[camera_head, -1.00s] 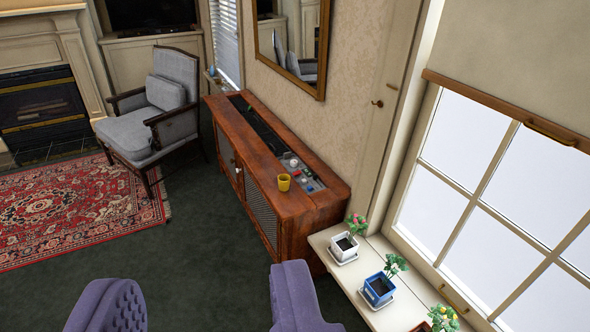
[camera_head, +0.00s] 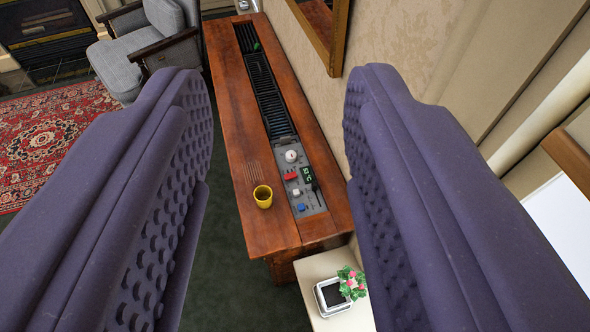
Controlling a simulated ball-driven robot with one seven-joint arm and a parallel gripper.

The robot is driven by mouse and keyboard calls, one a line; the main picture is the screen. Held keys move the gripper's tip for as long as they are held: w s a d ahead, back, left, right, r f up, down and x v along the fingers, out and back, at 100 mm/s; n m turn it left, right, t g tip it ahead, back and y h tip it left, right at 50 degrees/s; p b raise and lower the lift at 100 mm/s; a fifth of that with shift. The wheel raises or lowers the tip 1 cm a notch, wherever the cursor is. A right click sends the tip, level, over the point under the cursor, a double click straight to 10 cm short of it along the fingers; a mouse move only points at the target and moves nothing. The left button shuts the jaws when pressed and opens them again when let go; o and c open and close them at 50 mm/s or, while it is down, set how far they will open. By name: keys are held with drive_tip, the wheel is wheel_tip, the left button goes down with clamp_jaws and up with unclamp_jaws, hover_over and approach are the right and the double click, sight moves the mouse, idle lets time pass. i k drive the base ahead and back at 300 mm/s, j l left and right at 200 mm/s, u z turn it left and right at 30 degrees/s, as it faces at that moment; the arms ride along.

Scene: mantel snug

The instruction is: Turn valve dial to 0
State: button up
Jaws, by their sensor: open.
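A wooden cabinet (camera_head: 232,128) has a grey control panel (camera_head: 311,198) set in the near end of its top. A round white dial (camera_head: 291,156) sits at the panel's far end; its setting is too small to read. A red control (camera_head: 290,174), a small dark display (camera_head: 308,172) with green characters, a whitish button (camera_head: 296,192) and a blue button (camera_head: 301,208) are nearer. My gripper (camera_head: 282,90) is open and empty. Its two purple padded fingers frame the panel in the picture, one on each side, apparently well short of it.
A yellow cup (camera_head: 263,196) stands on the cabinet top left of the panel. A dark slotted grille (camera_head: 268,90) runs beyond it. A potted flowering plant (camera_head: 331,297) stands on a pale ledge in front. The wall and a framed mirror (camera_head: 327,30) are close on the right.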

sight(290, 155)
drive_tip(key=i+j, duration=0.15)
drive_tip(key=i, duration=0.55)
drive_tip(key=i+j+u, duration=0.15)
drive_tip(key=i, duration=0.5)
